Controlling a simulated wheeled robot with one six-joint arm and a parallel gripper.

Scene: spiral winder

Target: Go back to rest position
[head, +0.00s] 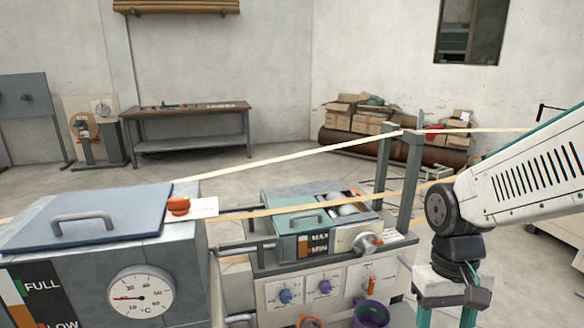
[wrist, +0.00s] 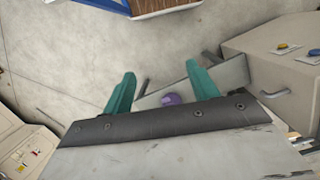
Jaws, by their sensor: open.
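My gripper (head: 446,314) hangs pointing down at the lower right of the head view, just right of the winder machine (head: 320,285). Its two teal fingers are apart, and I see nothing held between them. A small purple object (wrist: 171,99) shows beyond the gap between the fingers, on or by a grey panel. My white arm comes in from the right.
A grey tank with a blue lid (head: 90,215) and a dial gauge (head: 141,295) stands at left. Pale strips (head: 290,156) run across the machine to posts (head: 410,180) near my arm. A purple cup (head: 371,313) is at the machine's front. Open floor lies behind, before the workbench (head: 190,112).

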